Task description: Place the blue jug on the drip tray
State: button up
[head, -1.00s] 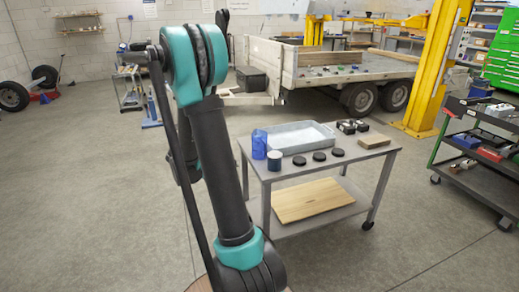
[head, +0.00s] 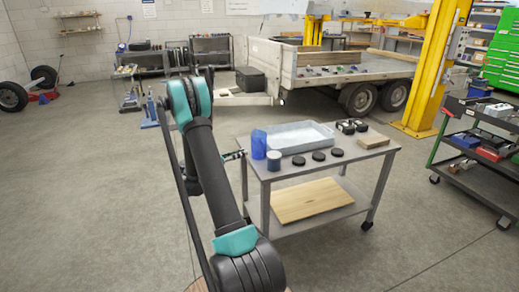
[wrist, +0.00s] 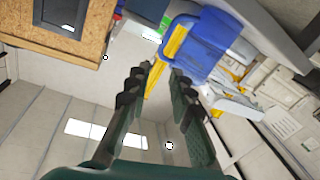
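The blue jug (head: 259,144) stands upright on the left end of the grey table, in the head view. The drip tray (head: 306,147), a shallow pale grey pan, lies just to its right and looks empty. My gripper (head: 236,155) is small in the head view, left of the jug and apart from it, partly behind my arm. In the wrist view my gripper (wrist: 160,70) has its fingers spread with nothing between them. A blue shape (wrist: 205,45) beyond the right fingertip looks like the jug, but I cannot be sure.
A dark blue can (head: 274,160) stands in front of the jug. Several black discs (head: 319,156) line the table's front. Black parts (head: 352,126) and a wooden block (head: 373,141) are at the right. Open floor (head: 110,180) lies to the left.

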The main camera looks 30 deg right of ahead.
aim_at(264, 145)
jog(key=d, duration=1.3)
jog(key=shift+s+d+f, duration=0.1)
jog(key=shift+s+f, duration=0.05)
jog(key=shift+f, duration=0.05)
grip_shut()
